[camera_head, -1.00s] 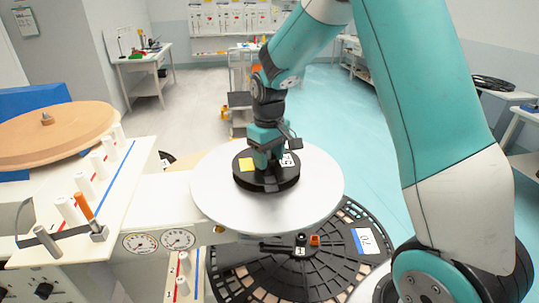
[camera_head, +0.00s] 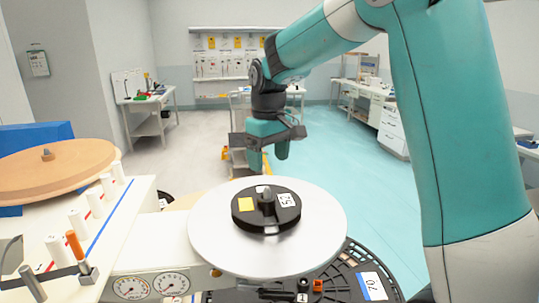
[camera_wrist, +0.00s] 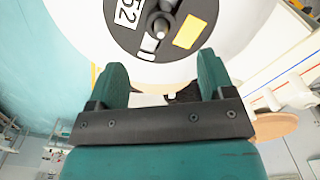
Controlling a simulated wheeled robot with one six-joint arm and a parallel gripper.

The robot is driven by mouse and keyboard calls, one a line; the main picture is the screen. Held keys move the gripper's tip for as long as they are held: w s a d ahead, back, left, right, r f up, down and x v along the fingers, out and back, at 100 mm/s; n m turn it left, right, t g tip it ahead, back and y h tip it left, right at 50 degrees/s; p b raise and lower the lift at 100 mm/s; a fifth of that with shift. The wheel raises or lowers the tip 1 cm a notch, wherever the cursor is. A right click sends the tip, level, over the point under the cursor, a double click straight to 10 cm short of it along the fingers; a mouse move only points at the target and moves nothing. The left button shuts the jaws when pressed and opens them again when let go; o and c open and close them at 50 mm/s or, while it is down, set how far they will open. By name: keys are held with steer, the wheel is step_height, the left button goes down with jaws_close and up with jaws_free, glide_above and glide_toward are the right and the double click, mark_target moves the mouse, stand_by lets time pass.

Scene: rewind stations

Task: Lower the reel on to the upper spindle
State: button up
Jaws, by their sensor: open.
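The black reel (camera_head: 251,217), with a yellow label and a white label reading 52, lies flat on the round silver plate (camera_head: 215,245) of the upper station. The spindle tip (camera_head: 264,193) stands up through the reel's middle. My gripper (camera_head: 268,165) is open and empty, above and behind the reel, apart from it. In the wrist view the reel (camera_wrist: 132,38) shows beyond my open fingers (camera_wrist: 163,75), with the spindle at its hub. The reel's underside is hidden.
A large dark slotted disc (camera_head: 340,280) labelled 70 lies below the plate. At left are white pegs (camera_head: 94,203), an orange peg (camera_head: 75,245), gauges (camera_head: 172,284) and a tan disc (camera_head: 50,172). Open floor lies behind.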

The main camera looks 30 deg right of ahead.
steer(key=s+a+n+y, duration=0.2)
steer(key=s+a, duration=0.7)
steer(key=s, duration=0.4)
steer(key=s+a+f+n+y, duration=0.1)
steer(key=s+a+n+y, duration=0.1)
steer(key=s+a, duration=0.7)
steer(key=s, duration=0.4)
steer(key=shift+f+n, duration=0.3)
steer(key=shift+n, duration=0.1)
